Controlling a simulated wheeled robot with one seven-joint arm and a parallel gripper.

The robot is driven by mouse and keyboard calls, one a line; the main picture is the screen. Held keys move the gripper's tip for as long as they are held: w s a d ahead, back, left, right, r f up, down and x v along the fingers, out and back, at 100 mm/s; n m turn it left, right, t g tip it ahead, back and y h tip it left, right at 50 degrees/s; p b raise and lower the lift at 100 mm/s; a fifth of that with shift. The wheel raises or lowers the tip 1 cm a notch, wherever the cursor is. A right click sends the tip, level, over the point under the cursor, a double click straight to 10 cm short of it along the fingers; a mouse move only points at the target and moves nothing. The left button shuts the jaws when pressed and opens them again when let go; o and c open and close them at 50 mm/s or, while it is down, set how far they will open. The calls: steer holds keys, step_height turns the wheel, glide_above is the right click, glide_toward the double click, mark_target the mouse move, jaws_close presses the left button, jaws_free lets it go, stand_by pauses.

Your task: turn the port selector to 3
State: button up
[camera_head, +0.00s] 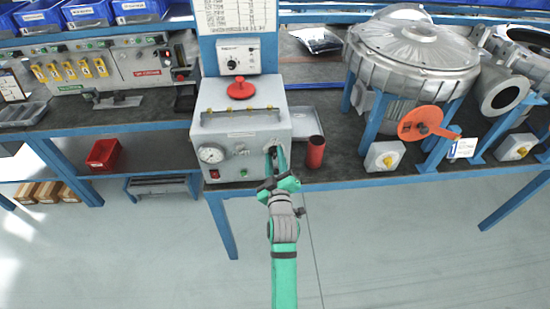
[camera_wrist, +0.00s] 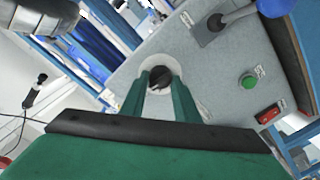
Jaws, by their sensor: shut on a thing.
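The port selector is a small black knob (camera_wrist: 160,77) on a round pale plate (camera_wrist: 176,66), on the front of a grey box (camera_head: 220,128). In the head view it is largely hidden by my gripper (camera_head: 275,152), at the right end of the box's front. In the wrist view the two green fingers of my gripper (camera_wrist: 164,85) are closed on the knob, one on each side. The marks around the plate are too small to read, so the number it points to cannot be told.
A red knob (camera_head: 240,88) is on top. A red cylinder (camera_head: 315,152) stands close to the right. The floor in front is clear.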

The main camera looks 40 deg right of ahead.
steer(key=m, duration=0.3)
steer(key=shift+w+a+r, duration=0.15)
steer(key=shift+w+a, duration=0.05)
steer(key=shift+w, duration=0.05)
steer(key=m, duration=0.3)
steer(key=shift+d, duration=0.1)
steer(key=shift+s+d+m, duration=0.1)
steer(key=shift+s+m, duration=0.15)
steer(key=shift+m, duration=0.55)
